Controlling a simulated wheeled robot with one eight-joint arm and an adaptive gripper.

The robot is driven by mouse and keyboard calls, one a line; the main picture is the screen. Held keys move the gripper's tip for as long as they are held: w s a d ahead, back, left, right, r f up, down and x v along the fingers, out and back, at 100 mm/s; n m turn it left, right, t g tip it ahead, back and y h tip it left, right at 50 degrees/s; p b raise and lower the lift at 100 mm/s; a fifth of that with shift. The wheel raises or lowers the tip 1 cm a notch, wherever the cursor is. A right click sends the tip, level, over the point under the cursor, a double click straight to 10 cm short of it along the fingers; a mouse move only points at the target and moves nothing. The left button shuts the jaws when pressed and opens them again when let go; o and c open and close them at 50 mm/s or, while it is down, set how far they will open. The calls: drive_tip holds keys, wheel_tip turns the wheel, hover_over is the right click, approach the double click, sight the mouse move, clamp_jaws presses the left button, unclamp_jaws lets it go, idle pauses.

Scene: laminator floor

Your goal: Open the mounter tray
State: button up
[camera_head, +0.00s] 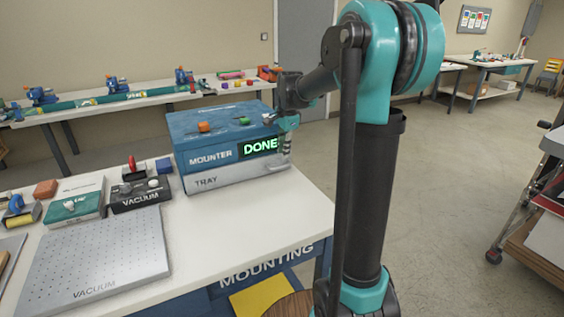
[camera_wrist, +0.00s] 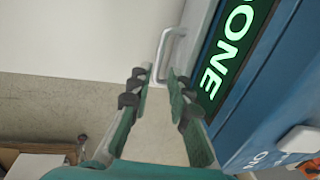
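The mounter (camera_head: 208,138) is a blue box on the white table, with a green lit DONE display (camera_head: 258,148). The light grey front marked TRAY (camera_head: 232,179) sits flush beneath it and looks shut. My gripper (camera_head: 286,148) is at the right end of the mounter's front. In the wrist view my gripper (camera_wrist: 158,78) is open, its two fingers apart with nothing between them. The metal tray handle (camera_wrist: 165,52) lies just beyond the fingertips, roughly in line with the gap. The display (camera_wrist: 228,55) is right of the fingers. Whether a finger touches the handle cannot be told.
A perforated vacuum plate (camera_head: 98,262), a black vacuum box (camera_head: 140,194) and a teal box (camera_head: 75,207) stand on the table left of the mounter. The tabletop before the tray (camera_head: 245,222) is clear. A wheeled cart (camera_head: 535,215) stands at the right.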

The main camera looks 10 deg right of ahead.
sight(282, 166)
drive_tip(key=f, duration=0.3)
drive_tip(key=w+f, duration=0.1)
drive_tip(key=f, duration=0.1)
drive_tip(key=shift+a+f, duration=0.2)
drive_tip(key=shift+f, duration=0.15)
drive_tip(key=shift+c, duration=0.2)
clamp_jaws()
